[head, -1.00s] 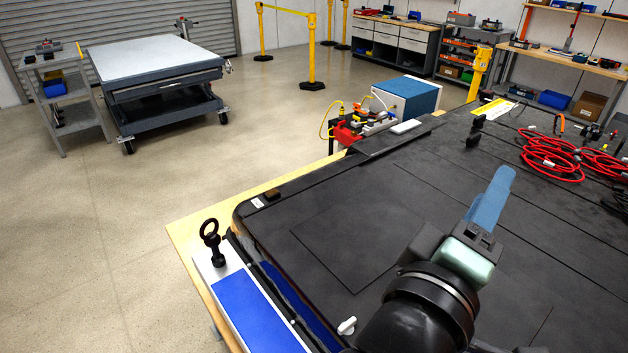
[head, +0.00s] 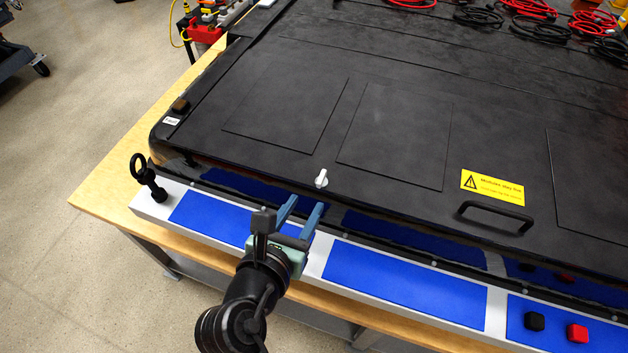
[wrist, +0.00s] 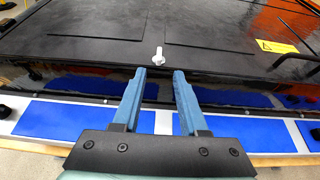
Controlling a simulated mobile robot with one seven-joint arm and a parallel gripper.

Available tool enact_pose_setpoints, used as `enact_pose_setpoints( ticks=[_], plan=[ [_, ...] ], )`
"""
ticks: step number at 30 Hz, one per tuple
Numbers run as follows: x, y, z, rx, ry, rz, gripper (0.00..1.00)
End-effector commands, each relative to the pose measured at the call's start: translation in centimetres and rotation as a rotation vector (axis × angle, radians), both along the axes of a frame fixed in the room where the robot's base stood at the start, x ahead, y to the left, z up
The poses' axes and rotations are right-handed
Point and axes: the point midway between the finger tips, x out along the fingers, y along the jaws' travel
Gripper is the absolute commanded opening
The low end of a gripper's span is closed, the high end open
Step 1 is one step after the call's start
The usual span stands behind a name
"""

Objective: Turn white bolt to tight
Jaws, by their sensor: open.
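The white bolt (head: 321,178) stands on the near edge of the black pack lid (head: 395,130). It has a flat, lever-like head. In the wrist view the white bolt (wrist: 159,56) is just beyond and between my fingertips, with a gap to them. My gripper (head: 304,202) has two blue fingers, spread apart and empty, over the near border of the pack. The fingers also show in the wrist view (wrist: 159,72). I cannot tell from these views whether the bolt is tight or loose.
A black eye bolt (head: 148,177) stands at the left end of the white ledge with blue panels (head: 405,285). A black handle (head: 495,216) and a yellow warning label (head: 492,187) are on the lid. Black and red knobs (head: 577,333) sit at lower right.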

Motion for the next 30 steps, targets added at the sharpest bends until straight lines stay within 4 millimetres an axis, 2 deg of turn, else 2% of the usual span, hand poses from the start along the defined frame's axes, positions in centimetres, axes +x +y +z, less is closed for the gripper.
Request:
enact_pose_setpoints(
  ticks=[6,12,18,27,30],
  plan=[
    [3.9,-1.3,-1.5,0.003,0.000,-0.002,0.42],
    [6.4,-2.0,-2.6,0.003,-0.002,0.000,0.42],
    [7.5,-2.4,-3.2,0.004,-0.002,-0.001,0.42],
    [7.7,-2.4,-3.3,0.004,-0.001,-0.001,0.42],
    [7.7,-2.4,-3.3,0.004,-0.001,-0.001,0.26]
  ],
)
